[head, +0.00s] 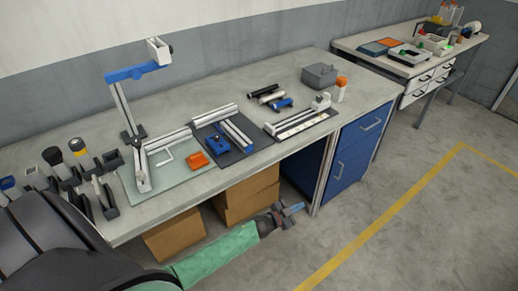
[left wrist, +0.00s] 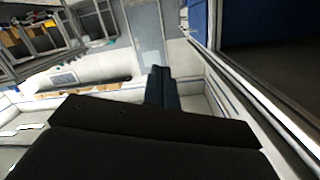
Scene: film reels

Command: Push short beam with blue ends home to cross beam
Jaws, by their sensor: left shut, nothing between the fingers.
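On a dark mat (head: 213,130) on the bench, a pale beam (head: 214,116) lies along the back. A shorter beam with blue on it (head: 237,131) runs from near it toward the front edge. These look like the cross beam and the short beam; whether they touch is too small to tell. A small blue block (head: 216,146) lies beside them. My left gripper (head: 297,208) is shut and empty, in front of the bench and below its top, away from the beams. Its shut fingers show in the left wrist view (left wrist: 161,86). My right gripper is not in view.
Left of the mat, a glass plate (head: 180,185) bears an upright frame with a blue arm (head: 137,73) and an orange block (head: 198,160). Dark rods (head: 266,92) and a slotted tray (head: 302,122) stand right. Cardboard boxes (head: 250,190) and a blue cabinet (head: 345,165) are below.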

